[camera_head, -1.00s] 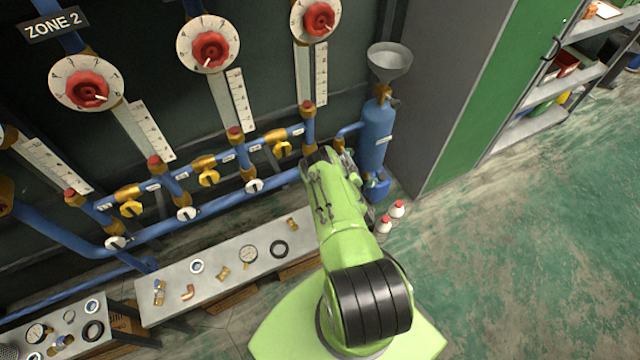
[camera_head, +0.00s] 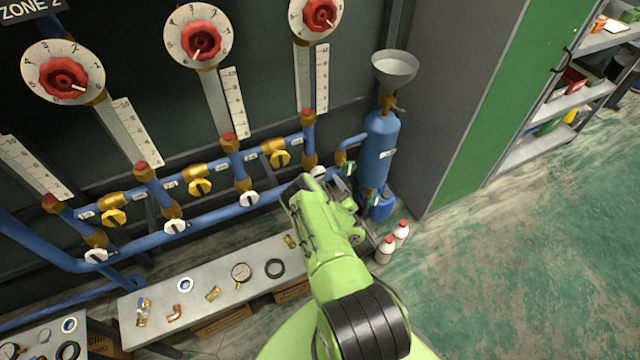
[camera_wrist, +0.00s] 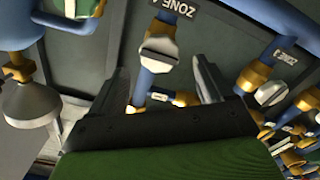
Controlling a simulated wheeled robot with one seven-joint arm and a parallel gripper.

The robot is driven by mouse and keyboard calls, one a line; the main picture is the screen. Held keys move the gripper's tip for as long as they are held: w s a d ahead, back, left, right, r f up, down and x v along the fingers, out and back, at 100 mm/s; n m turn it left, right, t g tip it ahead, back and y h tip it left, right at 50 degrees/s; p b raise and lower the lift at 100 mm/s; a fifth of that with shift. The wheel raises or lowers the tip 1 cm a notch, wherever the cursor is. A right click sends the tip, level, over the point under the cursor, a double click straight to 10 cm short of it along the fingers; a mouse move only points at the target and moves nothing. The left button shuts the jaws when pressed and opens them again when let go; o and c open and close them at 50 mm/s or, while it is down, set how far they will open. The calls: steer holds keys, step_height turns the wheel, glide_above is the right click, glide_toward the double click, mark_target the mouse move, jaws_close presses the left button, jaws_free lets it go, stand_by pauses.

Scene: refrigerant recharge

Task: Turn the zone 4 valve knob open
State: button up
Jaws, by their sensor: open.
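The zone 4 valve knob (camera_wrist: 160,54) is a white round knob on a brass fitting, under an upside-down ZONE 4 label (camera_wrist: 180,8) in the wrist view. Its raised bar lies nearly level across the picture. My gripper (camera_wrist: 161,72) is open and empty, with one finger on each side of the knob's column in the picture; I cannot tell the gap in depth. In the head view the knob (camera_head: 318,172) shows just beyond my gripper (camera_head: 315,187), at the right end of the lower blue pipe. The fingertips are hard to make out there.
A neighbouring white knob (camera_wrist: 272,92) sits to the right in the wrist view. A blue cylinder (camera_head: 377,147) with a grey funnel (camera_head: 394,67) stands right of the valve. A low bench (camera_head: 200,302) with loose fittings and white bottles (camera_head: 386,250) are nearby. Open floor lies right.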

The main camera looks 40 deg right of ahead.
steer(key=shift+w+d+f+b, duration=0.15)
steer(key=shift+w+f+b, duration=0.25)
steer(key=shift+b, duration=1.55)
steer(key=shift+w+r+b, duration=0.2)
steer(key=shift+w+b, duration=0.1)
steer(key=shift+b, duration=0.7)
